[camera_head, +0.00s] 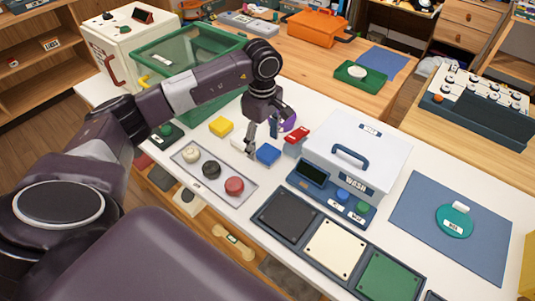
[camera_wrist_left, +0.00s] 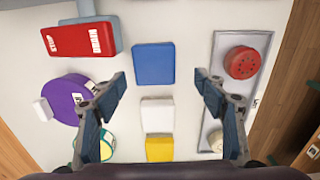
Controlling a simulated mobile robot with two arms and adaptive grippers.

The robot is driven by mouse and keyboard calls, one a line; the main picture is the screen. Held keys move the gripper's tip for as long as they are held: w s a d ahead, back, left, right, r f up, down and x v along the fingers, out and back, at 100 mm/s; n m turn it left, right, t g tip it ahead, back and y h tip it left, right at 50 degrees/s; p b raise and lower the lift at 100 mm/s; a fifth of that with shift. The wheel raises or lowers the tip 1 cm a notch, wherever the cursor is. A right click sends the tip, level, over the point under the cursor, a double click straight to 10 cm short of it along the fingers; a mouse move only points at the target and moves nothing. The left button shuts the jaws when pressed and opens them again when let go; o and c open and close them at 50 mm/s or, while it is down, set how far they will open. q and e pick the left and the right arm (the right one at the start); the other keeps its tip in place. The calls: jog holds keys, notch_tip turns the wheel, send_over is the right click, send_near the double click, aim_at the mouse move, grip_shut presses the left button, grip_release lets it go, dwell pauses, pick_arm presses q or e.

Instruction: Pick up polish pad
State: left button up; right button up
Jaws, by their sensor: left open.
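My left gripper (camera_head: 264,138) is open above the white table; its fingers also frame the wrist view (camera_wrist_left: 160,88), with nothing held. No polish pad label is readable. A purple round pad (camera_wrist_left: 66,100) with a white tab lies left of the fingers in the wrist view; in the head view its purple edge (camera_head: 289,122) shows behind the gripper. A blue block (camera_wrist_left: 154,63), a white block (camera_wrist_left: 157,115) and a yellow block (camera_wrist_left: 159,149) lie in a row beneath and between the fingers. A teal round pad (camera_head: 455,221) sits on the blue mat (camera_head: 415,240) at right.
A grey tray (camera_head: 212,194) with three round knobs lies left of the gripper. A red-topped box (camera_head: 295,140) and a white WASH box (camera_head: 365,145) stand to its right. A green bin (camera_head: 180,42) stands behind my arm. Square tiles line the front edge.

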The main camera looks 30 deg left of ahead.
aim_at(268, 152)
pick_arm(q)
jog(key=f, duration=0.2)
jog(key=d+f+p, duration=0.1)
jog(key=shift+w+f, duration=0.4)
jog(key=shift+f, duration=0.4)
jog(key=shift+c, duration=0.2)
jog(key=c, duration=1.2)
jog(key=shift+r, duration=0.1)
jog(key=shift+c, duration=0.2)
notch_tip(268, 152, up, 20)
jog(key=b, duration=0.2)
